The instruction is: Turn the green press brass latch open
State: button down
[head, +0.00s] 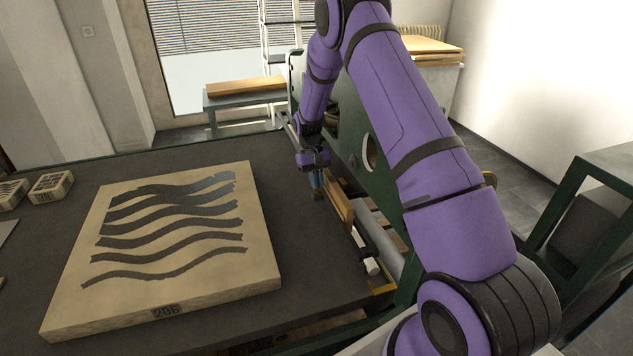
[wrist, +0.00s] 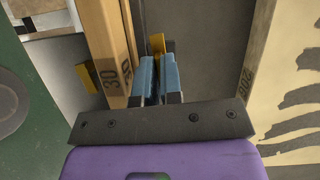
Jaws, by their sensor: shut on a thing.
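The green press (head: 352,158) stands to the right of the dark bed, partly behind my purple arm. My gripper (head: 318,193) is low beside it, at the right edge of the bed. In the wrist view my gripper's blue fingers (wrist: 159,80) are close together, shut on the brass latch (wrist: 157,44). Only a small yellow end of the latch shows beyond the fingertips; the rest is hidden between them. In the head view I cannot make out the latch clearly. How far the latch is turned cannot be told.
A wooden bar marked 30 (wrist: 108,45) stands close left of the fingers. A pale stone slab with wavy dark bands (head: 170,240) lies on the dark bed (head: 300,262). Small blocks (head: 52,186) sit at far left. A roller (head: 380,245) lies right of my gripper.

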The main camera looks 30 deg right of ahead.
jog(key=shift+m, duration=0.5)
jog(key=c, duration=1.3)
grip_release()
jog(key=v, duration=1)
jog(key=shift+w+d+r, duration=0.1)
jog(key=shift+d+r, duration=0.15)
jog(key=shift+r, duration=0.15)
